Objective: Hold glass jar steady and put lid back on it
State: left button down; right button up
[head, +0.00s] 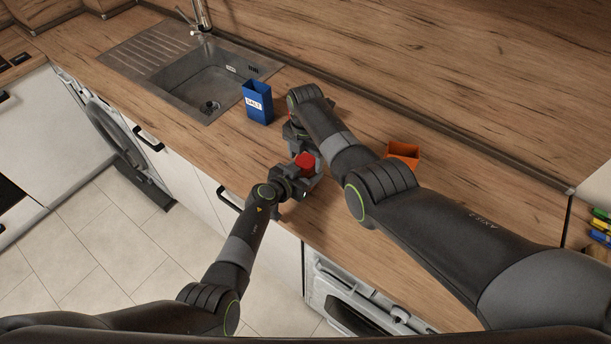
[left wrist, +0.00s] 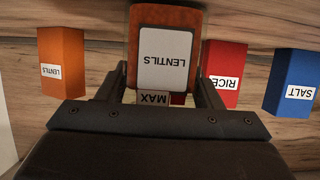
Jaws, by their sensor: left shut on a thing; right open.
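The glass jar (left wrist: 165,15), orange-brown inside with a white LENTILS label, is between the fingers of my left gripper (left wrist: 157,88) in the upside-down left wrist view. In the head view, my left gripper (head: 302,181) is shut on the jar near the counter's front edge, and the grippers hide most of the jar. The red lid (head: 305,160) shows over the jar; I cannot tell whether it is fully seated. A little red also shows beside the MAX mark in the wrist view. My right gripper (head: 300,138) is open just behind the lid, partly hidden by its own arm.
A blue SALT box (head: 258,103) stands near the sink (head: 205,85). An orange LENTILS box (head: 403,151) stands right of my right forearm. A red RICE box (left wrist: 226,62) stands behind the jar, mostly hidden in the head view.

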jog(key=c, duration=1)
jog(key=m, duration=0.9)
jog(key=shift+m, duration=0.4)
jog(key=o, duration=1.1)
jog(key=shift+r, duration=2.25)
